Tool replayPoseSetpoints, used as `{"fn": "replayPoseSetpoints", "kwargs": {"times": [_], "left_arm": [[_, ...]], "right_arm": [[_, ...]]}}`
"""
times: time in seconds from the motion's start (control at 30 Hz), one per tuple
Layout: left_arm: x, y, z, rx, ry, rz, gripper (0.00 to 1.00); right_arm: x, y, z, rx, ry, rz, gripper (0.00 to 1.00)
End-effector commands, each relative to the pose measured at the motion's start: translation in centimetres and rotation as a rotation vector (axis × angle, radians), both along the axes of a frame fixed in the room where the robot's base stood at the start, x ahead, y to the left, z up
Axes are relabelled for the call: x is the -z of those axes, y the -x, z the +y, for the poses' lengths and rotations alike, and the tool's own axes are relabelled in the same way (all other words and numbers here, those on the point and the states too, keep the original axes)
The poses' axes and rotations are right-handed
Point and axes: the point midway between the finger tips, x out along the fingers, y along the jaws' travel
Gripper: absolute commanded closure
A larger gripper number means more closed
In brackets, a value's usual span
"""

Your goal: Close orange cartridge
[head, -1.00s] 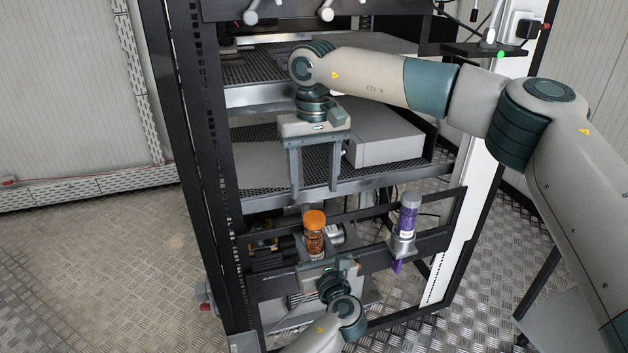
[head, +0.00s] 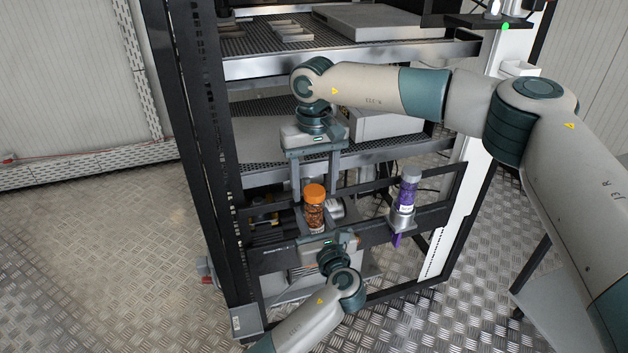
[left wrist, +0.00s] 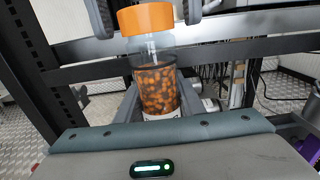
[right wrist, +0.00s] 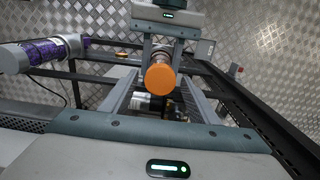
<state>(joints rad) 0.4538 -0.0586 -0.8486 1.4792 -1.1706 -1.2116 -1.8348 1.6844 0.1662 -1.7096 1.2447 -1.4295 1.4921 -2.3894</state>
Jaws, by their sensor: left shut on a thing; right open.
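The orange cartridge is a clear jar with orange-brown contents (head: 314,218) and an orange cap (head: 314,193). It stands upright at the rack's lower front rail. The cap sits on top of the jar in the left wrist view (left wrist: 146,18). My left gripper (left wrist: 158,100) is shut on the jar's body from the front. My right gripper (head: 313,200) points down from above, open, with its fingers on either side of the cap. In the right wrist view the cap (right wrist: 160,80) lies between and beyond the open fingers. Whether the fingers touch it I cannot tell.
A purple cartridge with a grey cap (head: 408,190) sits in a holder on the rail to the right. The rack's metal shelf (head: 400,150) is just behind my right gripper. Black rack posts (head: 205,180) stand at the left.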

Motion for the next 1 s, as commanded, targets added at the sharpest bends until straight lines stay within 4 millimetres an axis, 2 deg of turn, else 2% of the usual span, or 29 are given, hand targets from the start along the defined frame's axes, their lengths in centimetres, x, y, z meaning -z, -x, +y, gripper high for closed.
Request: {"fn": "replayPoseSetpoints", "kwargs": {"times": [0.1,0.13,0.3,0.67,0.77,1.0], "left_arm": [[0.2,0.07,0.04,-0.001,-0.001,0.003,1.0],[0.2,0.07,0.04,-0.001,-0.001,0.003,1.0],[0.19,0.07,0.04,-0.001,-0.001,0.003,1.0],[0.19,0.07,0.05,-0.001,-0.001,0.003,1.0],[0.19,0.07,0.05,-0.001,-0.001,0.003,1.0],[0.18,0.07,0.04,-0.001,-0.001,0.003,1.0]], "right_arm": [[0.0,0.0,-0.01,0.0,0.0,0.0,0.45],[0.0,-0.01,-0.01,0.0,0.0,0.0,0.5],[-0.02,-0.02,-0.02,0.0,0.0,0.0,0.91],[-0.04,-0.03,-0.01,0.044,0.0,-0.001,0.92],[-0.03,-0.03,-0.01,0.131,-0.001,-0.001,0.92],[-0.03,-0.04,-0.02,0.475,0.0,-0.001,0.92]]}}
